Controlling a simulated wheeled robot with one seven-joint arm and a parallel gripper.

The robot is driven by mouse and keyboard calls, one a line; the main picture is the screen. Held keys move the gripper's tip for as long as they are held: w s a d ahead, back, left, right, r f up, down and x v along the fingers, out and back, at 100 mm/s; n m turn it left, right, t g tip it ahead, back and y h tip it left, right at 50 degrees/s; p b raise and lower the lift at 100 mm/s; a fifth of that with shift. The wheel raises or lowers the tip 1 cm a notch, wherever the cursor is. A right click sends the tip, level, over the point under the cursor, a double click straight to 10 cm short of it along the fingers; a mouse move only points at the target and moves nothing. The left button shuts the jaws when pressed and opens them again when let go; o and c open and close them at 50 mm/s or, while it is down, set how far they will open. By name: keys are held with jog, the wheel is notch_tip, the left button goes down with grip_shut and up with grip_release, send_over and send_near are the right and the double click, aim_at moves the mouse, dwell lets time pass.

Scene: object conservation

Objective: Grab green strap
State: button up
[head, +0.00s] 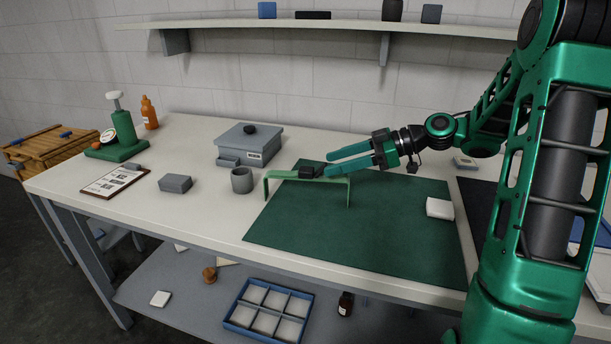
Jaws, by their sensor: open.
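The green strap (334,179) is a stiff, light green band bent like a low bridge. It stands on the dark green mat (400,234), with one leg near the mat's left edge and the other near the mat's middle. A small black block (306,172) shows at the strap's upper left part; I cannot tell whether it is attached. My gripper (329,164) comes in from the right, with two teal fingers spread apart just above and behind the strap. Nothing shows between the fingers. Whether a finger touches the strap is unclear.
A grey cup (241,181) and a grey box with a black knob (250,144) stand left of the mat. A grey block (175,183) and a clipboard (112,181) lie farther left. The front of the mat is clear.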

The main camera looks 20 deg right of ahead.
aim_at(324, 164)
jog(key=x, duration=0.4)
jog(key=shift+w+d+f, duration=0.15)
jog(key=shift+w+f, duration=0.05)
jog(key=shift+f, duration=0.05)
jog(key=shift+f+x, duration=0.2)
jog(key=shift+x, duration=2.35)
jog(key=shift+d, duration=0.1)
jog(key=c, duration=1.2)
